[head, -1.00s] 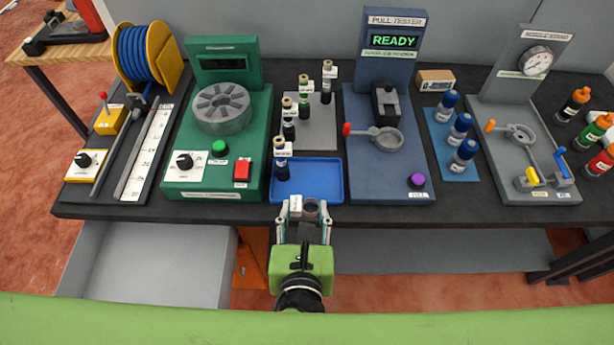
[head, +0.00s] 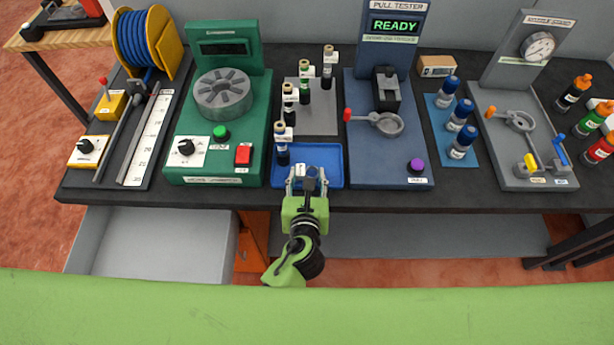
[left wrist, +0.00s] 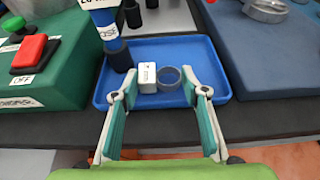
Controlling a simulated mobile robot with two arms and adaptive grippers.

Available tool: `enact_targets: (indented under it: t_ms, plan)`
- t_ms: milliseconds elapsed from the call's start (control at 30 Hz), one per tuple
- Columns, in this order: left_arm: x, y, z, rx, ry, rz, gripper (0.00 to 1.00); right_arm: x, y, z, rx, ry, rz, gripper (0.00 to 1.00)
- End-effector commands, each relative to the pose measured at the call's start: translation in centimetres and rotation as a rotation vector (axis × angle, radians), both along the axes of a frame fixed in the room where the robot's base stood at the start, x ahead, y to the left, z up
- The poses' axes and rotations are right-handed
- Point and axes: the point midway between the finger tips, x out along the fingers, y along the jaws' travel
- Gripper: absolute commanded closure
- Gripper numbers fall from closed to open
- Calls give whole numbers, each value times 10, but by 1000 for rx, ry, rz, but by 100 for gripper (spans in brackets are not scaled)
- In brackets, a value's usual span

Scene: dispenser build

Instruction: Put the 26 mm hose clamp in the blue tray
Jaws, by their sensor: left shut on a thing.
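The hose clamp, a grey ring (left wrist: 170,78) with a small white tagged block (left wrist: 147,77), is held between the fingertips of my left gripper (left wrist: 158,88). The tag's print is too small to read. In the head view my left gripper (head: 307,181) reaches over the front edge of the blue tray (head: 335,152), and its fingers partly hide the clamp. In the left wrist view the clamp shows over the front part of the blue tray (left wrist: 210,52); whether it touches the floor is unclear. My right gripper is not in view.
The green machine (head: 215,130) is close on the left and the pull tester (head: 385,150) close on the right. The tray's right side is free.

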Motion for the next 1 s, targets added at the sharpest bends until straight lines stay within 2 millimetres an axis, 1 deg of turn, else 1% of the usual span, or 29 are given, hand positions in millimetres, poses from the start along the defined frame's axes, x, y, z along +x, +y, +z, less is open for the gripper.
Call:
enact_targets:
  t_ms: [100,367,400,467,767,867,1000]
  plan:
    - [0,0,-3,0,-1,-1,80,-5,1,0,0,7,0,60]
    - [0,0,-5,1,-1,0,80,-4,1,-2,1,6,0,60]
    - [0,0,-6,0,-1,0,57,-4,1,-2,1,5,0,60]
    - [0,0,-5,0,-1,0,42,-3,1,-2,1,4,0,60]
    - [0,0,-5,0,-1,0,42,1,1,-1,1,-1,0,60]
    - [0,0,0,-1,-1,0,42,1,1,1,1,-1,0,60]
    - [-17,1,3,-1,0,0,42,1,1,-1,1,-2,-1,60]
